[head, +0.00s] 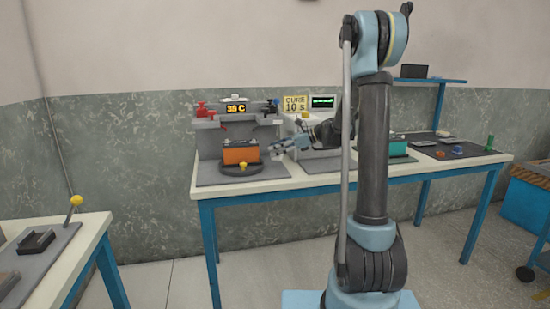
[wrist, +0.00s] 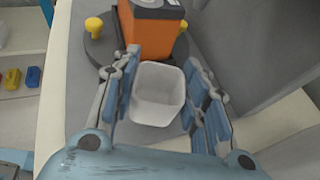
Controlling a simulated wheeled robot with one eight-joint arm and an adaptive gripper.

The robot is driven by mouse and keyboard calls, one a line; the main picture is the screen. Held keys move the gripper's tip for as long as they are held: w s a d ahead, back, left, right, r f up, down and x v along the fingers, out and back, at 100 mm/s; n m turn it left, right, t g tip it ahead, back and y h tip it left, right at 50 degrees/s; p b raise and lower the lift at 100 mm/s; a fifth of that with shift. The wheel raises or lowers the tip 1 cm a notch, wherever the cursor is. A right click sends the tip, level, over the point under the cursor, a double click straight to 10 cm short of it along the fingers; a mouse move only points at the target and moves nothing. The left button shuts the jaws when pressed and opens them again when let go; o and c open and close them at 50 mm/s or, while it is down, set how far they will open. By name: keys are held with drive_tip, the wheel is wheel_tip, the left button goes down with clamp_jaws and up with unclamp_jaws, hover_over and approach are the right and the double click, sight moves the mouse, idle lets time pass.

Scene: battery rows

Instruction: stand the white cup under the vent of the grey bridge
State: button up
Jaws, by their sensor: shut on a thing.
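The white cup (wrist: 157,95) is square-sided, with its open mouth facing the wrist camera. It sits between the blue-padded fingers of my gripper (wrist: 160,68), which is shut on it. In the head view my gripper (head: 286,144) is over the table, just right of the orange battery (head: 240,154); the cup is too small there to make out surely. The grey bridge (head: 208,140) stands behind the battery, with a display reading about 39 C on top. The vent cannot be made out clearly in either view.
The orange battery (wrist: 150,35) stands on a dark round plate (wrist: 98,50) with yellow knobs, close beyond the cup. The grey mat's front is clear.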

wheel_tip(320, 180, down, 2)
drive_tip(key=shift+f, duration=0.2)
drive_tip(key=shift+w+f, duration=0.2)
drive_tip(key=shift+f, duration=0.1)
drive_tip(key=shift+f, duration=0.1)
drive_tip(key=o, duration=0.9)
drive_tip(key=shift+o, duration=0.2)
